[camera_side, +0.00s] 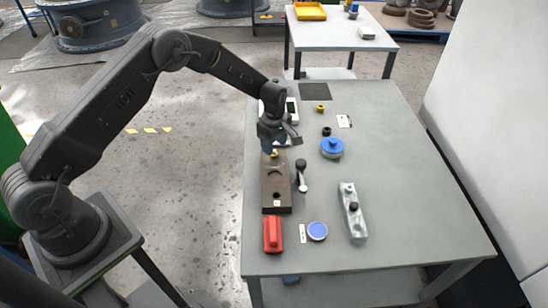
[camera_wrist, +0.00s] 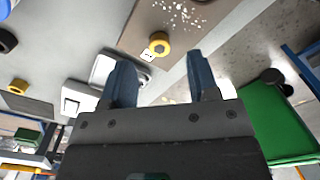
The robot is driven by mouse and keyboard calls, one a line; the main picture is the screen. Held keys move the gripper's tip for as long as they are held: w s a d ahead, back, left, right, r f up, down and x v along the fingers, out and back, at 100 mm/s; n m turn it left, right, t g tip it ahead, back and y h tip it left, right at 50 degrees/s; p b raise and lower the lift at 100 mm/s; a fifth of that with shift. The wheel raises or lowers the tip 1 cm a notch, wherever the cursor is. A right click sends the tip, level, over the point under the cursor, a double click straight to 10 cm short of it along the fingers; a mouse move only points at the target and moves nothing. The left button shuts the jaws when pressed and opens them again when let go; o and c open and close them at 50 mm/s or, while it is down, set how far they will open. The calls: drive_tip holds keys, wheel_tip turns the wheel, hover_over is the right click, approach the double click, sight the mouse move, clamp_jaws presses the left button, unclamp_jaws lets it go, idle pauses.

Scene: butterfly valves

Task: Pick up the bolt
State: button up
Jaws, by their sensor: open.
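A small yellow piece (camera_side: 274,153), which looks like the bolt, sits at the far end of a brown block (camera_side: 276,180). In the wrist view the yellow piece (camera_wrist: 160,43) shows a rounded head with a grey centre, beyond and between my fingertips. A second yellow piece (camera_side: 320,107) stands farther back on the table; it also shows in the wrist view (camera_wrist: 18,87). My gripper (camera_side: 269,147) is above the far end of the block, close to the first yellow piece. In the wrist view its two blue fingers (camera_wrist: 162,75) are apart, with nothing between them.
A white device (camera_side: 292,108) lies behind my gripper. A dark-handled tool (camera_side: 301,175) lies right of the block, with a blue-lidded round part (camera_side: 332,147) beyond it. A red part (camera_side: 272,235) and a grey bar (camera_side: 353,212) are nearer the front. The table's right side is clear.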

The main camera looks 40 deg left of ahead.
sight(274, 159)
wheel_tip(274, 159, down, 4)
drive_tip(key=shift+a+f, duration=0.1)
drive_tip(key=shift+f, duration=0.05)
drive_tip(key=shift+c, duration=0.3)
clamp_jaws()
idle(0.4)
